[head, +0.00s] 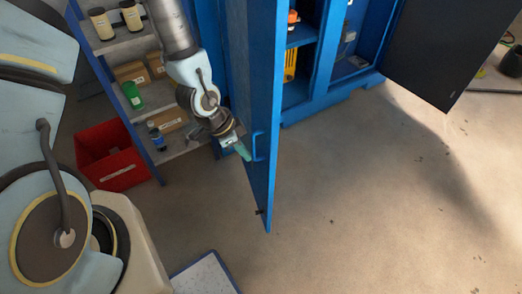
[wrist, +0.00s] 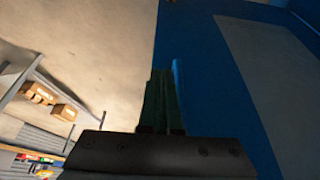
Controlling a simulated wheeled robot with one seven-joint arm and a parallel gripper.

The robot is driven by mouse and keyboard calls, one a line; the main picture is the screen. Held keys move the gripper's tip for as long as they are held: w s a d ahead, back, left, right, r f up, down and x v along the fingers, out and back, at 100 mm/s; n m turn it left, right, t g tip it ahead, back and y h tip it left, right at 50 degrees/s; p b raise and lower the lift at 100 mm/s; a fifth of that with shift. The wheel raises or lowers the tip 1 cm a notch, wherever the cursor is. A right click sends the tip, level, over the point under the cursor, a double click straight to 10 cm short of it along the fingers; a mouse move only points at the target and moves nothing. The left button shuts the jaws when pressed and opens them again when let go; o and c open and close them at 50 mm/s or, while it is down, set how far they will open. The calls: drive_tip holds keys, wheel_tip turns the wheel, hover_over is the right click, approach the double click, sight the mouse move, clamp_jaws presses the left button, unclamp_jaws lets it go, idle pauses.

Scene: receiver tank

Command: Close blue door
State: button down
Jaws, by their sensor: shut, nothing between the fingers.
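The blue door (head: 262,185) stands open, swung out from the blue cabinet, and shows nearly edge-on in the head view. Its blue handle (head: 258,146) is on the door's face near the free edge. My gripper (head: 243,152) is shut and empty, with its greenish fingers just left of the handle. In the wrist view the shut fingers (wrist: 163,98) point toward the blue door (wrist: 205,70), which fills the middle and right. A thin blue strip, probably the handle, shows right beside the fingers. I cannot tell whether they touch it.
A second, dark-faced door (head: 440,48) stands open at the right. The cabinet (head: 325,98) shows shelves with a yellow item inside. At left are a blue-framed shelf unit (head: 120,47) with jars and boxes and a red bin (head: 108,158). The floor right of the door is clear.

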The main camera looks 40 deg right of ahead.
drive_tip(key=shift+s+d+f+p, duration=0.25)
drive_tip(key=shift+d+p, duration=0.1)
drive_tip(key=shift+d, duration=0.35)
drive_tip(key=shift+s+d+f+p, duration=0.2)
drive_tip(key=shift+d+p, duration=0.1)
drive_tip(key=shift+d, duration=0.45)
drive_tip(key=shift+s+d+f+p, duration=0.25)
drive_tip(key=shift+d+p, duration=0.1)
drive_tip(key=shift+d, duration=0.35)
